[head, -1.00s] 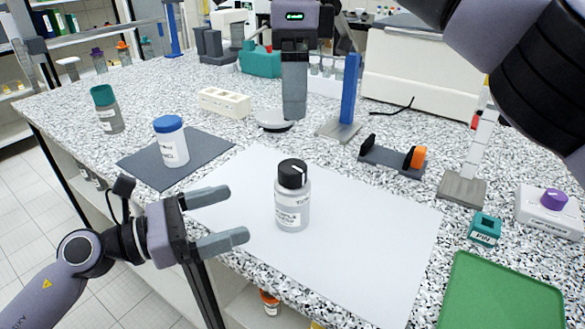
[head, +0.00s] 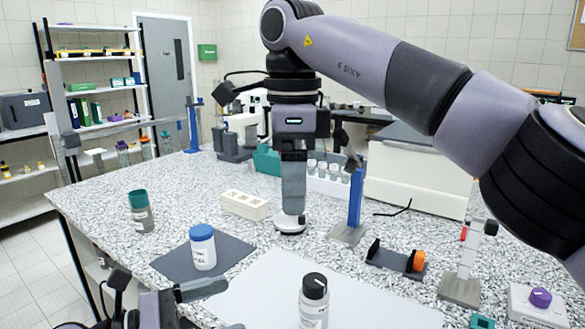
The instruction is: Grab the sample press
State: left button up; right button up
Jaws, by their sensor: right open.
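A low, round, pale piece (head: 289,226) stands on the speckled bench in the head view. It may be the sample press, but no label shows and the gripper hides part of it. My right gripper (head: 292,208) points straight down right over this piece, with its fingers seen edge-on and overlapping. It is open, and I cannot tell whether the fingers touch the piece or stand around it. My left gripper (head: 198,296) is at the bottom left, cut off by the frame, with one finger clearly visible, far from the piece.
A blue upright stand (head: 354,205) is close to the right of the piece. A cream block with holes (head: 244,205) is to the left. A blue-capped jar (head: 203,250) and a black-capped bottle (head: 313,302) stand in front. A holder with an orange disc (head: 395,260) is at the right.

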aim_at(312, 313)
jog(key=k+j, duration=1.05)
